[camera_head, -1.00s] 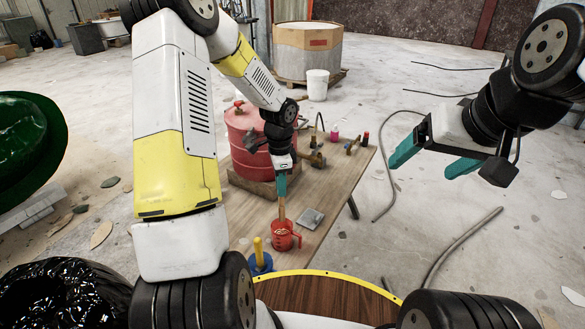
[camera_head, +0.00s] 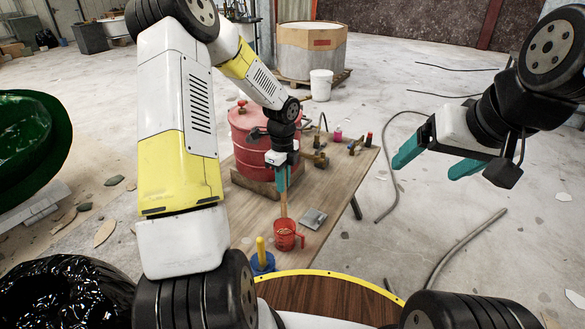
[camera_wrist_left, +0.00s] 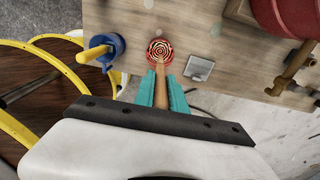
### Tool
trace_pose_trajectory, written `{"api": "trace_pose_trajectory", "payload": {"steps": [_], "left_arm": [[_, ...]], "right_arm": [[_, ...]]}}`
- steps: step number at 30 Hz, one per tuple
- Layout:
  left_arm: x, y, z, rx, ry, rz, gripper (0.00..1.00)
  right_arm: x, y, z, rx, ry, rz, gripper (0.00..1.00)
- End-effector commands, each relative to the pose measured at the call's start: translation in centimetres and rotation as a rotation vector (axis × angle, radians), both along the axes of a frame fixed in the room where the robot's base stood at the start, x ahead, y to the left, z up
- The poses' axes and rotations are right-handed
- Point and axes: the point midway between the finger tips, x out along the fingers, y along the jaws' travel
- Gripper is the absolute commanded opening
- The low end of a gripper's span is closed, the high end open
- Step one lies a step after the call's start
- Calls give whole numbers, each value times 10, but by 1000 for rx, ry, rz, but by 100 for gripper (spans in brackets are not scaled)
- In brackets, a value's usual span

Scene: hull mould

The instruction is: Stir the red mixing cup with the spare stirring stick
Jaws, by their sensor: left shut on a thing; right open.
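The red mixing cup (camera_head: 286,236) stands upright on the wooden table, and it also shows from above in the left wrist view (camera_wrist_left: 160,51). My left gripper (camera_head: 283,183) is above the cup, its teal fingers shut on a wooden stirring stick (camera_head: 284,206). The stick (camera_wrist_left: 160,85) points down and its lower end is in the cup. A swirl pattern shows inside the cup. My right gripper (camera_head: 440,163) is open and empty, off to the right of the table and above the floor.
A blue container (camera_head: 262,262) with a yellow handle stands left of the cup. A flat metal piece (camera_head: 313,218) lies to its right. A red drum (camera_head: 248,135) and small fittings stand farther back on the table (camera_head: 335,185). Hoses lie on the floor at right.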

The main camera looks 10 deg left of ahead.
Motion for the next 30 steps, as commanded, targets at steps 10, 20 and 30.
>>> {"api": "trace_pose_trajectory", "payload": {"steps": [10, 20, 30], "left_arm": [[-1, 0, -34, 0, 2, 0, 0], [0, 0, -67, 0, 2, 0, 0], [0, 0, -101, 1, 2, 0, 0]], "right_arm": [[0, 0, 0, 0, 0, 0, 84], [0, 0, 0, 0, 0, 0, 84], [0, 0, 0, 0, 0, 0, 84]]}}
